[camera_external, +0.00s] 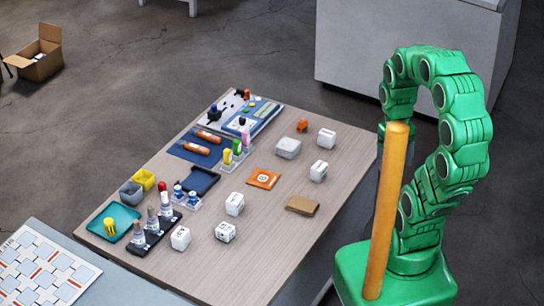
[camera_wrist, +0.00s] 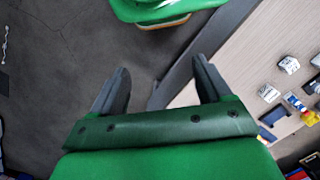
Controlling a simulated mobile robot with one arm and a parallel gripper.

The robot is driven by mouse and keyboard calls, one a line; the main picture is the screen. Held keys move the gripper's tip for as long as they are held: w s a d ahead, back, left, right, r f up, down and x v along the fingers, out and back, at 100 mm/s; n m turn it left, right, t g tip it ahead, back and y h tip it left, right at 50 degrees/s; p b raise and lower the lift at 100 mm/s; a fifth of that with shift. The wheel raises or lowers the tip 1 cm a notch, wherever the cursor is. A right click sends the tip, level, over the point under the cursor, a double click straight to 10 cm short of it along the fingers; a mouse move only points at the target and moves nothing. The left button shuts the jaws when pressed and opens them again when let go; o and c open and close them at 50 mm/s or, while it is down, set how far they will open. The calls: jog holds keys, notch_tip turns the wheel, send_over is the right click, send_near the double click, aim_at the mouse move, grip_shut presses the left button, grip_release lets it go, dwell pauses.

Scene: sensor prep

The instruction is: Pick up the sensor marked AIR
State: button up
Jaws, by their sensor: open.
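Several small white blocks with dark markings stand on the wooden table (camera_external: 280,222). In the external view they are a back right block (camera_external: 326,138), one below it (camera_external: 318,171), a middle block (camera_external: 235,203), one nearer the front (camera_external: 225,231) and a front left one (camera_external: 180,238). The markings are too small to read, so I cannot tell which says AIR. My gripper (camera_wrist: 161,66) is open and empty, beside the table's edge and away from the blocks. In the external view its fingers are mostly hidden behind the orange post.
A black rack (camera_external: 154,232) of bottles, a teal tray (camera_external: 112,222) and small bins (camera_external: 131,192) fill the left side. The table's right front is clear.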

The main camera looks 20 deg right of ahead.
jog(key=shift+c, duration=0.2)
jog(key=w+a+f+m+g+y, duration=0.1)
jog(key=w+a+g+y, duration=0.15)
jog(key=w+a, duration=1.05)
jog(key=m+g+y, duration=0.4)
jog(key=g+y, duration=0.1)
send_over(182, 230)
jog(key=w+d, duration=0.2)
jog(key=d, duration=0.5)
jog(key=w+d, duration=0.3)
jog(key=d, duration=0.5)
notch_tip(182, 230, down, 14)
jog(key=f, duration=0.1)
jog(key=a+f+m, duration=0.1)
jog(key=a+f, duration=0.2)
jog(key=a+f+m, duration=0.1)
jog(key=a+f, duration=0.3)
jog(key=a+f+g+y, duration=0.1)
jog(key=a+f, duration=0.3)
jog(key=shift+s+a+f+m, duration=0.15)
jog(key=shift+s+a+m, duration=0.05)
jog(key=shift+s+m, duration=0.2)
jog(key=shift+s+a+f, duration=0.1)
jog(key=shift+a+f, duration=0.2)
jog(key=shift+f, duration=0.05)
jog(key=shift+x, duration=3.85)
jog(key=shift+r, duration=0.1)
jog(key=c, duration=1.1)
